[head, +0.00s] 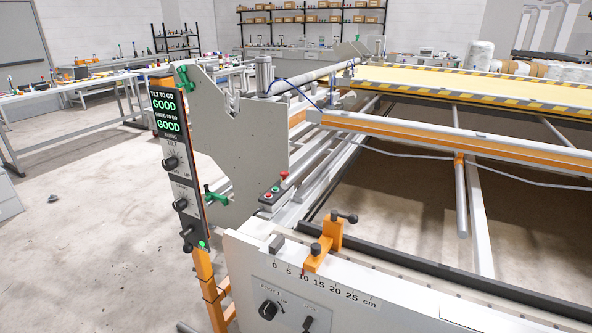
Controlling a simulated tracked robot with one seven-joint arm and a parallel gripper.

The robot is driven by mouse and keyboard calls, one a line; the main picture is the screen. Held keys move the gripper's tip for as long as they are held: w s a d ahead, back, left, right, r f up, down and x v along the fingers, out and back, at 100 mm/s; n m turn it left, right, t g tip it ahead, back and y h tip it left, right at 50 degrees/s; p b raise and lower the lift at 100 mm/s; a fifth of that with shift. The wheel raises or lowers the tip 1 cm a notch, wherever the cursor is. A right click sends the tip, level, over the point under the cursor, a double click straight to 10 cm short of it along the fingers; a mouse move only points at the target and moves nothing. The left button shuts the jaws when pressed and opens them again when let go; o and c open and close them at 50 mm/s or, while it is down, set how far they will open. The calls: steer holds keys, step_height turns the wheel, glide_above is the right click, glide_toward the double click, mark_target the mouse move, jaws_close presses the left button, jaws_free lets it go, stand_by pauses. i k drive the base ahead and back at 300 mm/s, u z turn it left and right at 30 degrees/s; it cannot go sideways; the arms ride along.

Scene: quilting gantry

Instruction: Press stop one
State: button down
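No part that I can make out as my gripper shows in the head view. A small grey control box (273,197) sits at the near end of the frame, beside the grey end plate. It has a red knob-like button (284,175) standing up at its back and small round buttons on its face. I cannot read any label there, so I cannot tell which thing is stop one. An orange stop block (325,244) with black knobs stands on the scale rail, near the 10 mark. A small dark block (276,244) sits near the 0 mark.
A tall panel (174,165) on an orange post shows "GOOD" twice, with black knobs below. A green handle (216,197) sticks out beside it. The white front box (300,300) carries a dial and a lever.

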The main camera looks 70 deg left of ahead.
mark_target(284, 174)
steer(key=k, duration=1.15)
steer(key=z, duration=0.9)
steer(key=i, duration=0.15)
steer(key=u, duration=3.45)
steer(key=i, duration=1)
steer(key=z, duration=0.2)
steer(key=k, duration=0.75)
